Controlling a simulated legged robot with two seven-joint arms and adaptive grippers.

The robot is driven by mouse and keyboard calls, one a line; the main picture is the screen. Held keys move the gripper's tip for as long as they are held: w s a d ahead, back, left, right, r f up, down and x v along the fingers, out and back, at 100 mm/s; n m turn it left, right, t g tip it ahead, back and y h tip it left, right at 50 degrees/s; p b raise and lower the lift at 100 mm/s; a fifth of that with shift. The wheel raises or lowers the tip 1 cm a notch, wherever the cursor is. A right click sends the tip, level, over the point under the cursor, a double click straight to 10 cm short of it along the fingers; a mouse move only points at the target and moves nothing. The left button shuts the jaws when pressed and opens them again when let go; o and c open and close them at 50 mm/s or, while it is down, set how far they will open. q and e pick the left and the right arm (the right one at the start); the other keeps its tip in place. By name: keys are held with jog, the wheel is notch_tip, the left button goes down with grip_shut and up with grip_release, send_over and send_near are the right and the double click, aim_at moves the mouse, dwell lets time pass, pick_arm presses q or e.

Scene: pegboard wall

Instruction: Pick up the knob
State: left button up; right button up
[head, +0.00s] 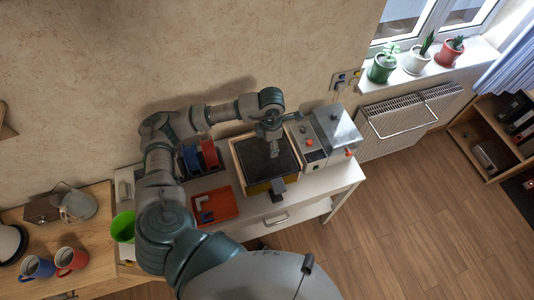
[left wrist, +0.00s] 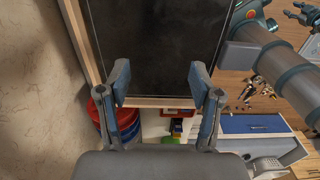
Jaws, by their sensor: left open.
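I cannot pick out a loose knob for sure. Small red round parts, which may be knobs, show on the grey machine (head: 327,138) in the head view: one at its front (head: 348,152) and one on its left panel (head: 308,142). My left gripper (head: 274,151) is over the dark-topped wooden box, left of the machine. In the left wrist view its two fingers (left wrist: 158,85) are apart with nothing between them, above the edge of the dark panel (left wrist: 155,45). A dark gripper-like shape (left wrist: 305,13), perhaps my right gripper, is cut off at the upper right.
The wooden box (head: 238,165) stands on the white table (head: 335,178). An orange tray (head: 228,208) with blue and white pieces, red and blue bins (head: 208,153) and a green cup (head: 122,227) are to its left. A radiator (head: 410,120) is at the right.

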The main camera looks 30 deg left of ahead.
aim_at(266, 154)
pick_arm(q)
jog(key=shift+s+a+f+p, duration=0.1)
jog(key=shift+s+f+p, duration=0.1)
jog(key=shift+f, duration=0.35)
jog(key=shift+s+a+f+p, duration=0.1)
jog(key=shift+s+f, duration=0.05)
jog(key=shift+f, duration=0.35)
jog(key=f, duration=0.3)
jog(key=shift+a+f, duration=0.2)
jog(key=shift+a, duration=0.2)
jog(key=shift+a+f, duration=0.1)
jog(key=shift+f, duration=0.1)
jog(key=shift+d, duration=0.2)
jog(key=c, duration=0.8)
jog(key=shift+c, duration=0.3)
pick_arm(e)
jog(key=shift+w+d+r, duration=0.35)
jog(key=shift+w+r, duration=0.2)
jog(key=shift+w, duration=0.2)
